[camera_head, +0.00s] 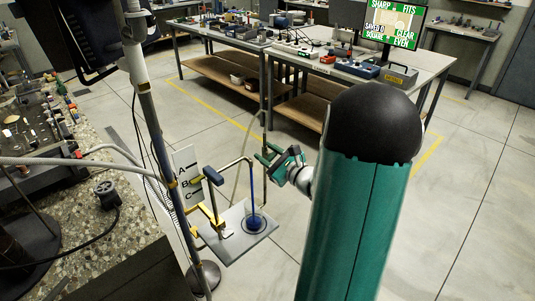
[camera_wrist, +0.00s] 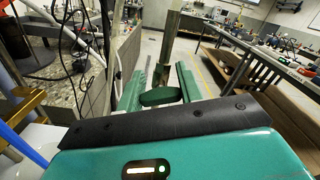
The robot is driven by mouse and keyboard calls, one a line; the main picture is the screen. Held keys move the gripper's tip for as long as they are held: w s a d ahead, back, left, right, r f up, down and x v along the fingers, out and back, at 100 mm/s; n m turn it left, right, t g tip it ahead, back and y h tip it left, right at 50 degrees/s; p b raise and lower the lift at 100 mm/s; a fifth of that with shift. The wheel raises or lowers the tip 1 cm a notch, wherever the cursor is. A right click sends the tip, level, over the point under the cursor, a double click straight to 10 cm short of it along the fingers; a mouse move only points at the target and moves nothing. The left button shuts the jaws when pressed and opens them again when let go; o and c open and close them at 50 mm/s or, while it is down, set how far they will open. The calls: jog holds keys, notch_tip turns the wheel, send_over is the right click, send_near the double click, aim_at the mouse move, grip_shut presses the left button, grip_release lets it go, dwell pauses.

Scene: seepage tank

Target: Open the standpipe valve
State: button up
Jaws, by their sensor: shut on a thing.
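The standpipe valve's green handle (camera_wrist: 160,97) sits between the two green fingers of my gripper (camera_wrist: 163,78) in the wrist view, crosswise below a bare metal pipe (camera_wrist: 170,40). My gripper (camera_head: 272,158) is shut on this handle. In the head view the gripper is beside a thin upright pipe (camera_head: 265,185), above the right edge of a grey plate (camera_head: 232,245). The handle is too small and too covered by the fingers there to tell its angle.
A blue upright pipe (camera_head: 253,200), a blue block (camera_head: 213,176) and yellow fittings (camera_head: 210,217) stand on the plate, left of my gripper. A lettered white board (camera_head: 186,168) is behind them. A stone-topped bench (camera_head: 120,240) is at left. Floor at right is clear.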

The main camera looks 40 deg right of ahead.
jog(key=o, duration=1)
jog(key=shift+s, duration=0.1)
jog(key=s, duration=1.3)
jog(key=shift+s+d, duration=0.2)
jog(key=shift+s, duration=0.1)
